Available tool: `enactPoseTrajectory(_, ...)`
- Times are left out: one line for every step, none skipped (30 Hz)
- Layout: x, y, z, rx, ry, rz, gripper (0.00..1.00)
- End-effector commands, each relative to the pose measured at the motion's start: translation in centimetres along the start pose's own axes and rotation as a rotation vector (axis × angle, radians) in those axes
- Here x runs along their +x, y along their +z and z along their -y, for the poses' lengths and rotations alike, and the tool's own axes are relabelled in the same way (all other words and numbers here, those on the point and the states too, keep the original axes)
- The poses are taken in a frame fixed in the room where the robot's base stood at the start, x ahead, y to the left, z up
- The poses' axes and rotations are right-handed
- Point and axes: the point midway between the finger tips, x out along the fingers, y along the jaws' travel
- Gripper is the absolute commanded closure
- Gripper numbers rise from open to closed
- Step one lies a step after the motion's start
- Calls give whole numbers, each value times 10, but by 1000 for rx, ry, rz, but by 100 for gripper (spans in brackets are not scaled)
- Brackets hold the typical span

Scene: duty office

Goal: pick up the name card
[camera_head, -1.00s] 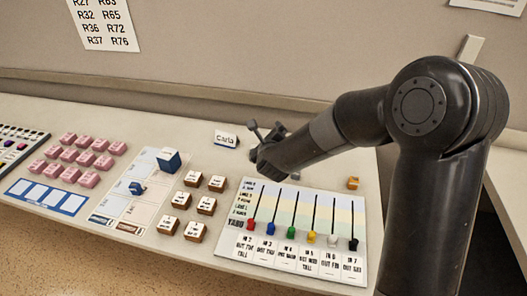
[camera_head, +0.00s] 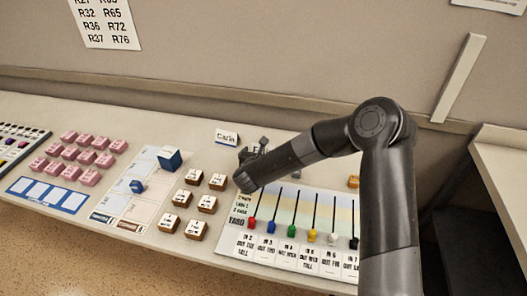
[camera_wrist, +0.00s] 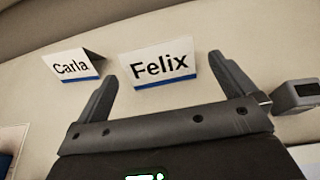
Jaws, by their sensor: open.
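Two white name cards with blue lower edges stand folded on the desk. The "Carla" card (camera_head: 227,138) shows left of my gripper in the head view, and it is also at upper left in the wrist view (camera_wrist: 73,66). The "Felix" card (camera_wrist: 158,65) shows in the wrist view between my open fingers, beyond the palm. I cannot make it out in the head view, where my gripper and arm cover that area. My gripper (camera_head: 254,149) is open and empty, and no finger visibly holds either card.
A slider board (camera_head: 293,228) with coloured knobs lies under and in front of my arm. Several wooden label blocks (camera_head: 193,176), a blue block (camera_head: 170,159) and pink blocks (camera_head: 91,157) sit to the left. A small grey device (camera_wrist: 297,95) is right of my gripper in the wrist view.

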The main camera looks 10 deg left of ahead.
Motion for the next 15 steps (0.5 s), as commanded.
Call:
enactPoseTrajectory(4,0,0,0,0,0,0)
enactPoseTrajectory(6,0,0,-1,1,0,0)
enactPoseTrajectory(8,0,0,-1,1,0,0)
enactPoseTrajectory(10,0,-1,-1,1,1,0)
enactPoseTrajectory(13,0,-1,-1,1,1,0)
enactPoseTrajectory(18,0,-2,-1,1,1,0)
enactPoseTrajectory(22,-1,-2,-1,1,0,0)
enactPoseTrajectory(27,-1,-2,0,1,0,0)
enactPoseTrajectory(33,-1,-3,0,1,0,0)
enactPoseTrajectory(38,-2,-4,-1,0,0,0)
enactPoseTrajectory(42,-2,-4,-1,0,0,0)
enactPoseTrajectory(48,-1,-4,-1,0,0,0)
enactPoseTrajectory(51,-1,-4,-1,1,1,0)
enactPoseTrajectory(54,-1,-4,-1,1,0,0)
enactPoseTrajectory(57,-1,-4,-2,1,1,0)
